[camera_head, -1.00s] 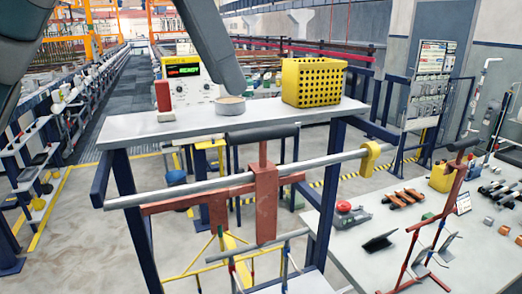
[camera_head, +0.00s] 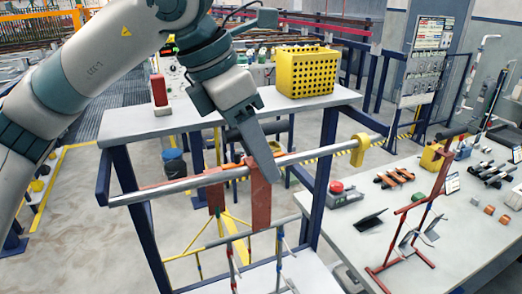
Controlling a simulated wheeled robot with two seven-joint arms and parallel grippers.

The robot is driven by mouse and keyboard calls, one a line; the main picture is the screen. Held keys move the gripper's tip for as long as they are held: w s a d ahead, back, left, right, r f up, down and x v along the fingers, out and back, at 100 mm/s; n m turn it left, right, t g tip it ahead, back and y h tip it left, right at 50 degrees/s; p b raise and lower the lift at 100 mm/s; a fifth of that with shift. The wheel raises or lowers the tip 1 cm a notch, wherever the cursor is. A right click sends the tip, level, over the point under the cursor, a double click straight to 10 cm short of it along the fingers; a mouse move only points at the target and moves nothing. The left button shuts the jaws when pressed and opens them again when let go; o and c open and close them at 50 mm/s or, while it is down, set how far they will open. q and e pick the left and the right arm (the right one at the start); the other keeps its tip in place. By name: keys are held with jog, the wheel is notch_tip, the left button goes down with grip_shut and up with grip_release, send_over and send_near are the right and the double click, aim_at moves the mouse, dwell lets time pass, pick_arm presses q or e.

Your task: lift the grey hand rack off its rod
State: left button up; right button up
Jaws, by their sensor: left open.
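The hand rack (camera_head: 261,207) hangs on the long grey rod (camera_head: 180,187). It shows a red-brown body and a dark grey handle (camera_head: 280,126) above the rod; no grey body shows. Thin hooked wires hang below it. My left gripper (camera_head: 268,170) reaches down from above, in front of the handle and the upper part of the rack, and hides their middle. Its jaws are open, seen nearly edge-on, so I cannot tell whether the handle lies between them. My right gripper is out of view.
The rod spans a dark blue frame with a white shelf (camera_head: 160,124). A yellow perforated basket (camera_head: 306,72) and a red block (camera_head: 159,90) stand on the shelf. A yellow clamp (camera_head: 360,150) sits on the rod. At right, a table (camera_head: 470,235) holds another red rack (camera_head: 408,222) and small parts.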

pick_arm(q)
jog(key=shift+x, duration=0.9)
jog(key=c, duration=1.2)
jog(key=o, duration=0.6)
jog(key=shift+r, duration=0.1)
grip_shut()
jog(key=shift+r+p, duration=0.6)
jog(key=shift+r, duration=1.3)
